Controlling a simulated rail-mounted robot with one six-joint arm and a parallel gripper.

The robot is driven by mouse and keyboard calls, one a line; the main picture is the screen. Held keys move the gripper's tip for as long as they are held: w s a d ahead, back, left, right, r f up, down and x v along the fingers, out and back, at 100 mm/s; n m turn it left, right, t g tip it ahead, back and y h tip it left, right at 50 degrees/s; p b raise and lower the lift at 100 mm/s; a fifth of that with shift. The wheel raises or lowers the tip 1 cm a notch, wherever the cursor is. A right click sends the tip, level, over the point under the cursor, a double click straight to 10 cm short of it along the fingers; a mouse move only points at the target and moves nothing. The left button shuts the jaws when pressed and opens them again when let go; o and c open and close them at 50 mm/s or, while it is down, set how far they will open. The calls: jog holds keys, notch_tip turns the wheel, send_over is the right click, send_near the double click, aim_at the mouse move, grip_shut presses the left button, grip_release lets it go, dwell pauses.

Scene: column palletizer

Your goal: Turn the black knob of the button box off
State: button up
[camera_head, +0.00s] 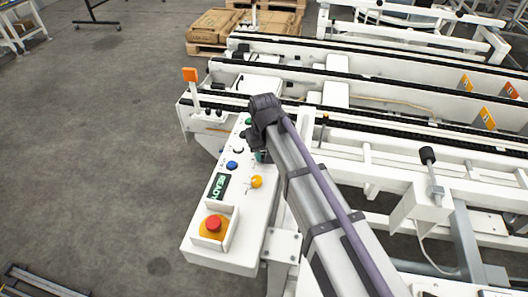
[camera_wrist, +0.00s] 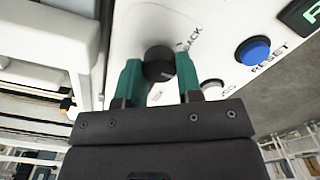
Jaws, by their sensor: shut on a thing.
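The white button box (camera_head: 252,222) stands left of centre in the head view, with its panel facing up. In the wrist view, the black knob (camera_wrist: 159,60) sits on the white panel beside lettering that reads BACK. My gripper (camera_wrist: 158,68) has its two green fingers on either side of this knob and is shut on it. In the head view, my gripper (camera_head: 259,154) is over the upper part of the box, and my arm hides the knob. The knob's pointer direction is hard to tell.
Close by on the panel are a blue RESET button (camera_wrist: 254,50), a yellow knob (camera_head: 256,182), a display reading READY (camera_head: 220,187) and a red emergency stop (camera_head: 213,223). White conveyor rails (camera_head: 400,120) lie to the right. The floor at left is mostly clear.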

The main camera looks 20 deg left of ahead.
jog(key=o, duration=0.9)
jog(key=shift+o, duration=0.2)
notch_tip(320, 180, up, 11)
jog(key=p, duration=1)
jog(key=shift+p, duration=0.4)
jog(key=shift+f, duration=0.1)
jog(key=s+d+m, duration=0.2)
jog(key=d, duration=1.1)
jog(key=s+d+r+m+p, duration=0.1)
jog(key=s+d+m, duration=0.1)
jog(key=d, duration=1.1)
jog(key=s+d+r+m+p, duration=0.1)
jog(key=d+m, duration=0.3)
jog(key=d, duration=0.9)
jog(key=shift+s+d, duration=0.25)
jog(key=shift+s, duration=0.6)
